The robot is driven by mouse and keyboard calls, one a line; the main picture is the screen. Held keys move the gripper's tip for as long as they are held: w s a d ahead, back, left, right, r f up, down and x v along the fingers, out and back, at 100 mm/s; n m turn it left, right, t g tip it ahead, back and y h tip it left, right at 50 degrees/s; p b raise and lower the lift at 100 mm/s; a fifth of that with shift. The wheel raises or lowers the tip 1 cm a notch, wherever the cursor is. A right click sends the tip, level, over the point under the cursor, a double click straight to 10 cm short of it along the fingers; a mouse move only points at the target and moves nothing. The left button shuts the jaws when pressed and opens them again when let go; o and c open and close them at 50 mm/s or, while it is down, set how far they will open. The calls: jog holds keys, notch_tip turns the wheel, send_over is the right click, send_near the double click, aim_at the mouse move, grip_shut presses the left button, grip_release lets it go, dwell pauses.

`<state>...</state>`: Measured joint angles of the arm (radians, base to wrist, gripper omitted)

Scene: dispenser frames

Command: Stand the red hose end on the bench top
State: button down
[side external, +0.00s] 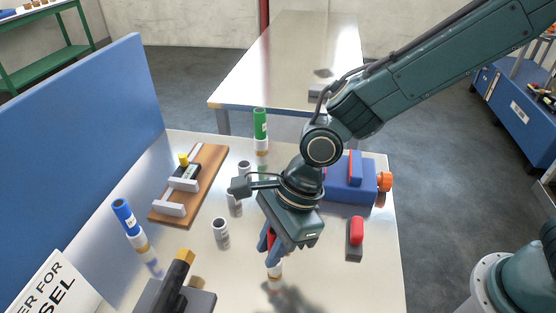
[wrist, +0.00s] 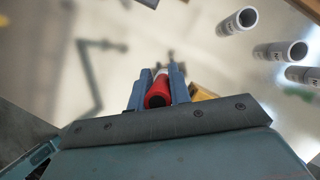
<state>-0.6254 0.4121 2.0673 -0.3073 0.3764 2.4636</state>
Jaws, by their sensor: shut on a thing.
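The red hose end (side external: 275,270) hangs below my gripper (side external: 270,246) over the front middle of the bench top (side external: 345,285). It looks close to upright, with its pale and tan lower part showing under the blue fingers. In the wrist view, the red hose end (wrist: 158,93) sits between both fingers, its open red mouth facing the camera. My gripper is shut on it. Its lower end is at or just above the shiny surface; I cannot tell whether it touches. The fingers hide most of its red part in the side view.
A blue hose end (side external: 127,218) stands at left and a green one (side external: 260,128) at the back. Several grey cylinders, one nearest my gripper (side external: 221,234), stand to the left. A black-and-yellow handle (side external: 176,275) is front left; a red-knobbed block (side external: 355,238) is right.

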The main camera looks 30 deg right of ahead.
jog(key=shift+f, duration=0.15)
jog(key=c, duration=1.3)
grip_release()
jog(key=v, duration=1.2)
